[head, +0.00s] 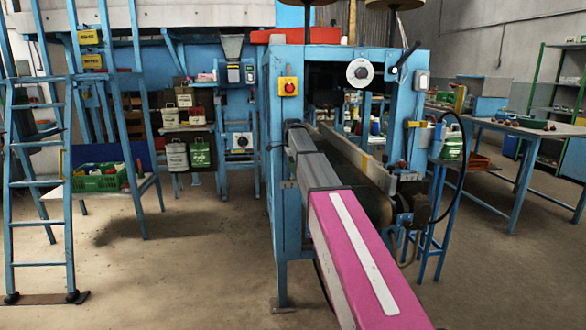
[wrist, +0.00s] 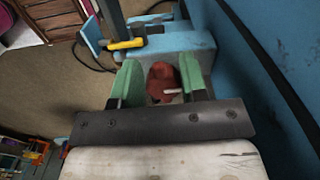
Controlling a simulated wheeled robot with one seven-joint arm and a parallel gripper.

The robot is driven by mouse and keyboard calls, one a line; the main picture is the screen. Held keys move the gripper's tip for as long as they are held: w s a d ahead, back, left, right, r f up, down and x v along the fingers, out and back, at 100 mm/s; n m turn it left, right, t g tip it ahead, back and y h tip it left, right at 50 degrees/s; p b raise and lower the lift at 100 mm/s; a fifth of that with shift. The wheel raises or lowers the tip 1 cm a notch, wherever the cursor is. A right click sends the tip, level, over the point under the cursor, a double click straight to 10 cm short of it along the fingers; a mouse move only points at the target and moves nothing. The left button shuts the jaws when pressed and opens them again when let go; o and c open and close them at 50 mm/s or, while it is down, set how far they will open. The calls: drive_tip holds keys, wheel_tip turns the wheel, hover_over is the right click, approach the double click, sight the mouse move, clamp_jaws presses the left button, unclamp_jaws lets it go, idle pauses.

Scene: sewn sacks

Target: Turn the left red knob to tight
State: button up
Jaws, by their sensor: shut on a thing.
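A dark red knob (wrist: 160,76) with a short pale pointer shows in the wrist view, on a light blue part of the machine. My gripper (wrist: 163,82) has its two green fingers on either side of the knob and is shut on it. The pointer sticks out toward the right finger. In the head view my own arm hides the gripper and this knob. I cannot make out a tightness mark.
The blue machine frame (head: 276,185) stands ahead, with a red knob on a yellow plate (head: 288,86) and a white dial (head: 360,72). A conveyor lies right of my arm. A blue ladder (head: 40,183) stands at left. The floor (head: 190,260) at front left is clear.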

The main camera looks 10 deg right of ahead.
drive_tip(key=shift+w+m, duration=0.1)
drive_tip(key=shift+m, duration=0.4)
drive_tip(key=o, duration=0.9)
drive_tip(key=shift+r, duration=0.1)
wheel_tip(320, 180, up, 7)
drive_tip(key=shift+r, duration=0.2)
